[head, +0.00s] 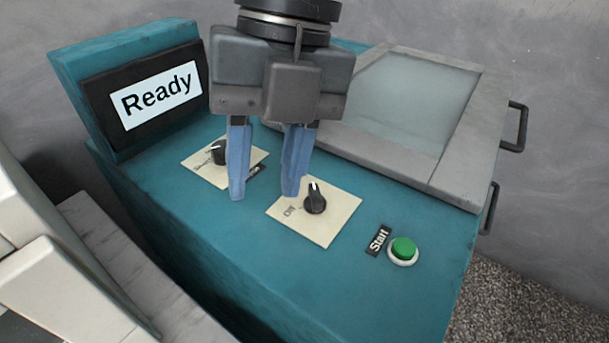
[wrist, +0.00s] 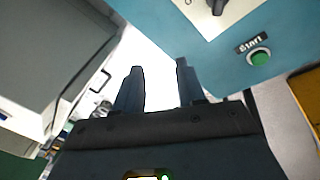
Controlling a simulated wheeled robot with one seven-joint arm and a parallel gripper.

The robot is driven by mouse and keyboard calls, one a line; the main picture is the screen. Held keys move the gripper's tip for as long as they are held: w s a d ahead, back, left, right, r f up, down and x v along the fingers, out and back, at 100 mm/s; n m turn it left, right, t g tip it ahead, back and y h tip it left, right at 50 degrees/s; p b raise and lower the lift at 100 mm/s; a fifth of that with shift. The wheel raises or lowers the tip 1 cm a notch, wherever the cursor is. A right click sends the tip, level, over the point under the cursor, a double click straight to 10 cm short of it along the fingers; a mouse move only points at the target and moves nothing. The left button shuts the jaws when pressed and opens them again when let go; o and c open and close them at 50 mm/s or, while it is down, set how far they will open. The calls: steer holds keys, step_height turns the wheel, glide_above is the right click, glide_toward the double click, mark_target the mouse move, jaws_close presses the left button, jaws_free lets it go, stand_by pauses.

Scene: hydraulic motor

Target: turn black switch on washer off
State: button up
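The teal washer (head: 390,225) has two black rotary switches on cream plates. The nearer black switch (head: 315,199) has a white pointer mark and a label that seems to read "Off" to its left; part of it shows at the top of the wrist view (wrist: 217,6). The other black switch (head: 219,153) sits farther left, partly beside a finger. My gripper (head: 264,195) points down in front of the panel with its two blue fingers apart and nothing between them. In the head view its right finger overlaps the nearer plate, just left of the switch. I cannot tell whether they touch.
A display (head: 157,95) reading "Ready" stands at the back left. A green button (head: 403,249) labelled "Start" is right of the nearer switch. A grey-framed glass lid (head: 415,100) lies behind. Pale machinery (head: 50,290) stands at the lower left.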

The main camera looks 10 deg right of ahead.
mark_target(315, 191)
steer(key=w+d+t+h, duration=0.1)
steer(key=w+d, duration=0.1)
steer(key=w+d+m+h, duration=0.1)
steer(key=w+d, duration=0.2)
steer(key=shift+d+t, duration=0.3)
steer(key=shift+t, duration=0.1)
steer(key=shift+f, duration=3.85)
jaws_close()
